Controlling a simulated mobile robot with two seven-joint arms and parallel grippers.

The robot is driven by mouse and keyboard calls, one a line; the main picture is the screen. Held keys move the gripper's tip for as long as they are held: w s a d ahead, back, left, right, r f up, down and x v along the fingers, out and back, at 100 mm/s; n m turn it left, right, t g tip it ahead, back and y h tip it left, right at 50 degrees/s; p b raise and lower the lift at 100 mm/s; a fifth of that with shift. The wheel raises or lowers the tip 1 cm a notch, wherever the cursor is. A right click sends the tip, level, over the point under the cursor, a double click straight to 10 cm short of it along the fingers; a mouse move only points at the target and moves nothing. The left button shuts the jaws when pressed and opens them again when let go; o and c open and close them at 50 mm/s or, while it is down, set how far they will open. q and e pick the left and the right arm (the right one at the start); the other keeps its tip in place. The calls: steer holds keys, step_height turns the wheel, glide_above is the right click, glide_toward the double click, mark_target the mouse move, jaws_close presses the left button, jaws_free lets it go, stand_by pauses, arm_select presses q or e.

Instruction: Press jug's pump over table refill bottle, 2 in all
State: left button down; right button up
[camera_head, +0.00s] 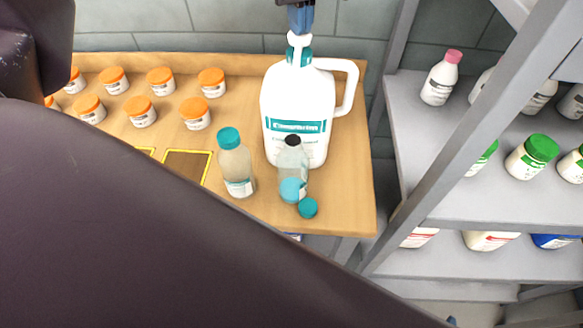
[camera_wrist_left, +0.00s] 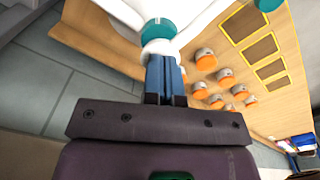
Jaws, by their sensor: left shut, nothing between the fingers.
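The large white jug (camera_head: 295,95) with a teal label stands at the table's back right, handle to the right. Its white pump head (camera_head: 298,40) rises from a teal collar. My left gripper (camera_head: 300,20) is shut and empty, with blue fingers pointing down right above the pump head. In the left wrist view the fingertips (camera_wrist_left: 164,60) are at the pump head (camera_wrist_left: 160,46); whether they touch is unclear. A clear refill bottle (camera_head: 293,165) with a dark top and a blue patch low down stands in front of the jug. My right gripper is out of view.
A teal cap (camera_head: 308,208) lies beside the refill bottle. A teal-capped bottle (camera_head: 235,165) stands to its left. Several orange-lidded jars (camera_head: 142,112) and yellow-edged rectangles lie farther left on the wooden table (camera_head: 345,190). A grey shelf (camera_head: 440,150) with bottles stands right.

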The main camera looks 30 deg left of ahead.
arm_select(q)
steer(key=shift+f, duration=0.5)
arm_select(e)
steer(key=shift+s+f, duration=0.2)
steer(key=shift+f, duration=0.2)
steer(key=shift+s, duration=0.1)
arm_select(q)
steer(key=shift+r, duration=0.75)
steer(key=shift+r+p, duration=0.65)
steer(key=shift+r, duration=0.7)
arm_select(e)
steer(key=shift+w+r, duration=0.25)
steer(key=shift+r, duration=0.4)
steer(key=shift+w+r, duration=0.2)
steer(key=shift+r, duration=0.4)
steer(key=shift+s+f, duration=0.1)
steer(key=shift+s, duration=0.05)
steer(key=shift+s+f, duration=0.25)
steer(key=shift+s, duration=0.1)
